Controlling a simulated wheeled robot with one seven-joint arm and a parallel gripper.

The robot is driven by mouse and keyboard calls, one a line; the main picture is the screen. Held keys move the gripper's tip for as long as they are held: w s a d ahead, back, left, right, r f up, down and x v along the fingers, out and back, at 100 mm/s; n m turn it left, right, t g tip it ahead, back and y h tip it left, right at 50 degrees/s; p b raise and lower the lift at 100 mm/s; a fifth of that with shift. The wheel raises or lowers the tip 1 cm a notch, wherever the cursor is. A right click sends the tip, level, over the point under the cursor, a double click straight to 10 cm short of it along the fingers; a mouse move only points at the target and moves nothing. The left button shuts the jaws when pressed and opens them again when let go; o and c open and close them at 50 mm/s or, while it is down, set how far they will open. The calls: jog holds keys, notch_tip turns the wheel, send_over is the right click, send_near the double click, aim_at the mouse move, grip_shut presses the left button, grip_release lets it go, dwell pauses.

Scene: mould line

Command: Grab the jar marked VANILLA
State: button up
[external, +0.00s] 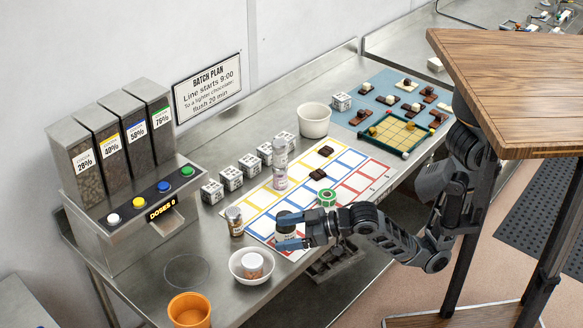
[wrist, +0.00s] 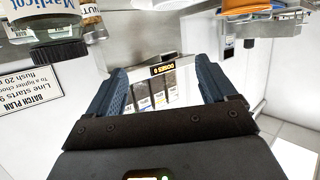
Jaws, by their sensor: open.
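I cannot read the word VANILLA on any jar. In the wrist view, which is upside down, a dark-lidded jar (wrist: 58,30) with a blue-and-white label reading something like "Marlicot" is at upper left. A second jar (wrist: 93,22) is partly behind it, its label cut off.
An orange cup (external: 190,310) and the white bowl (external: 238,276) stand at the front. The dispenser (external: 130,195) is at left. Several lettered cubes (external: 231,178) line the mat's back edge. A wooden table (external: 510,80) is at right.

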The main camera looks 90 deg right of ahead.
aim_at(279, 216)
jog(key=s+d+f+t+b, duration=0.1)
jog(key=s+d+f+t, duration=0.25)
jog(key=s+d, duration=0.45)
jog(key=shift+w+d+f+p, duration=0.15)
jog(key=shift+w+d, duration=0.25)
jog(key=shift+w, duration=1.25)
jog(key=shift+w+d+p, duration=0.25)
jog(key=shift+w+d, duration=0.15)
jog(key=shift+w, duration=1.2)
jog(key=shift+w+d+f+p, duration=0.15)
jog(key=shift+w+d, duration=0.25)
jog(key=shift+w, duration=1.25)
jog(key=shift+r, duration=0.1)
jog(key=shift+c, duration=0.3)
jog(key=c, duration=1.2)
